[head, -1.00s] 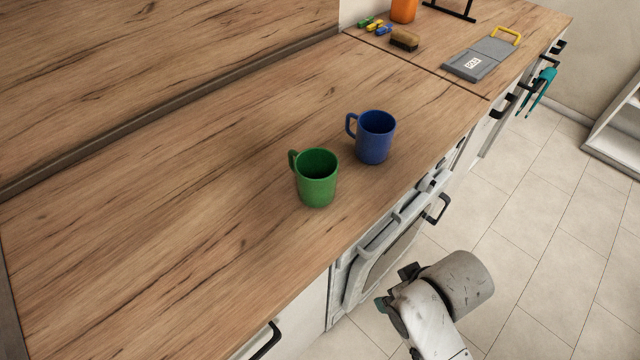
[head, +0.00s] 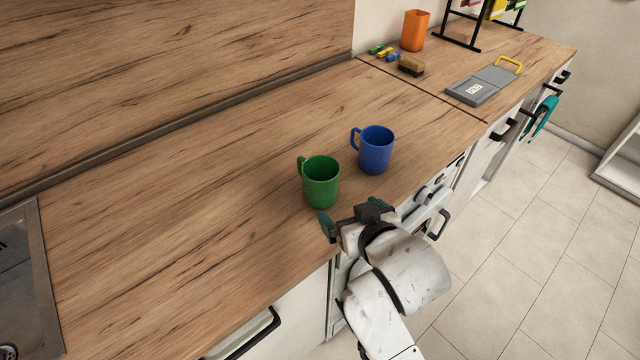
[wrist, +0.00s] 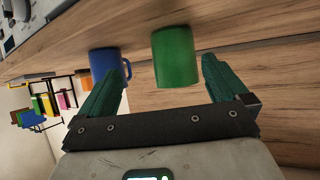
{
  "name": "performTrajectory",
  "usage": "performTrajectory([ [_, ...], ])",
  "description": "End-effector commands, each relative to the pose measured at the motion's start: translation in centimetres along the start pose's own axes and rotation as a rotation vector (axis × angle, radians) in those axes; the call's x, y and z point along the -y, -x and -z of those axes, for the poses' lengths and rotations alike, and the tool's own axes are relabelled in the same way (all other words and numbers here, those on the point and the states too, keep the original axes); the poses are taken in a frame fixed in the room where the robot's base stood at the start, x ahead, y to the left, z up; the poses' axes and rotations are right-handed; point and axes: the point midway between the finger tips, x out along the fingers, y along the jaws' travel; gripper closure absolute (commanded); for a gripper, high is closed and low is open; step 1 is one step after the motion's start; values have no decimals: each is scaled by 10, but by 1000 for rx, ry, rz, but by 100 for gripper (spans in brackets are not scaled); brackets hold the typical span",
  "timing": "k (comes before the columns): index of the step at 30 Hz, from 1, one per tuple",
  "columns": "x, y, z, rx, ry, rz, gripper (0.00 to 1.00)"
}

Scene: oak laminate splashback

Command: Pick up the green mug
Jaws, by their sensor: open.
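The green mug (head: 321,182) stands upright on the wooden counter (head: 190,200), its handle toward the upper left in the head view. My gripper (head: 349,218) is open at the counter's front edge, just in front of the green mug and apart from it. In the wrist view the green mug (wrist: 175,57) is ahead of my open gripper (wrist: 165,88), between the fingers' lines and nearer the right finger. No mug is between the pads. The blue mug (head: 376,150) stands just right of and behind the green one; the wrist view shows it (wrist: 106,64) beyond the left finger.
A brush (head: 411,65), an orange cup (head: 414,30) and a grey board with a yellow handle (head: 484,84) lie farther along the counter. A black rack (head: 474,30) stands at the back. A sink (head: 22,285) is at lower left. The counter left of the mugs is clear.

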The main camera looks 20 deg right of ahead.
Motion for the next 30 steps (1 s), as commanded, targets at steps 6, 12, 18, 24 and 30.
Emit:
performTrajectory([
  [6, 21, -6, 37, -121, -4, 23, 0],
  [12, 22, -30, 44, -130, -6, 23, 0],
  [18, 22, -55, 47, -130, -5, 23, 0],
  [24, 22, -66, 50, -130, -5, 23, 0],
  [30, 19, -92, 58, -127, -5, 22, 0],
])
